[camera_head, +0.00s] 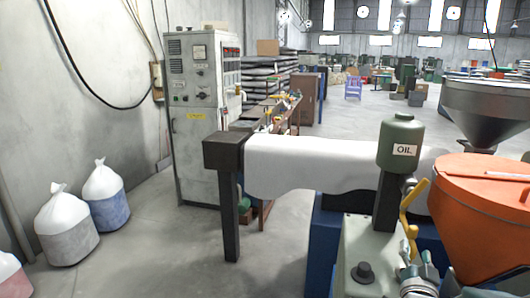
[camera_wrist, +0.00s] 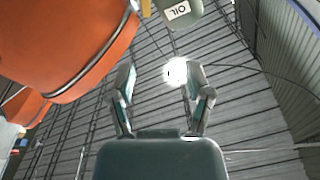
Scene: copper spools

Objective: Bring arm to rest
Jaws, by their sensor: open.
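My gripper (camera_wrist: 160,84) shows in the wrist view with its two fingers spread apart and nothing between them. Beyond the fingers are the ceiling beams and a bright lamp. An orange hopper (camera_wrist: 65,45) fills the upper left of that view, apart from the fingers. A green canister marked OIL (camera_wrist: 180,13) shows at the top edge.
In the head view, the orange hopper (camera_head: 482,215) and the green OIL canister (camera_head: 400,140) stand close at right, with a grey metal funnel (camera_head: 487,108) behind. A white-covered roller (camera_head: 315,165) crosses the middle. A control cabinet (camera_head: 190,120) and filled bags (camera_head: 65,228) stand left. Floor between is clear.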

